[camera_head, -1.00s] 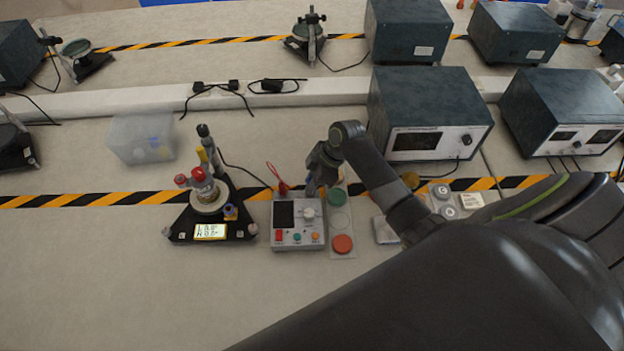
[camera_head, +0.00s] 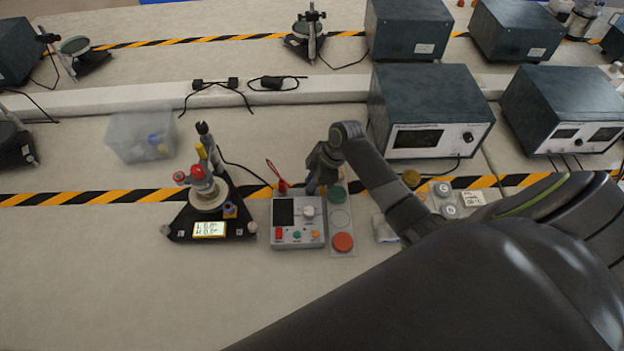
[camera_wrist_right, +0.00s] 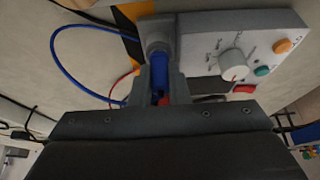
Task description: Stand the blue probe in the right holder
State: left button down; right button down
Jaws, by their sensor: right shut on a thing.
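The blue probe (camera_wrist_right: 159,66) is in my right gripper (camera_wrist_right: 160,92), upright between the two fingers in the right wrist view, with its blue cable looping to the left. Its far end meets a grey round holder (camera_wrist_right: 157,33) at the corner of the meter box; I cannot tell how deep it sits. In the head view my right gripper (camera_head: 318,182) is at the back right corner of the grey meter (camera_head: 298,236), and hides most of the probe. A red probe (camera_head: 281,184) stands at the meter's back left corner. My left gripper is not in view.
A black triangular stand (camera_head: 236,225) with a small display is left of the meter. A plate with green and red discs (camera_head: 342,243) lies close on its right. A clear bin (camera_head: 128,150) and instrument boxes (camera_head: 425,85) stand behind. The front bench is clear.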

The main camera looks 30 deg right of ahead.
jog(key=shift+f, duration=0.2)
jog(key=c, duration=1.1)
grip_release()
jog(key=shift+o, duration=0.2)
jog(key=shift+r, duration=0.1)
notch_tip(320, 180, up, 7)
jog(key=p, duration=0.7)
jog(key=shift+r, duration=0.2)
jog(key=shift+f, duration=0.1)
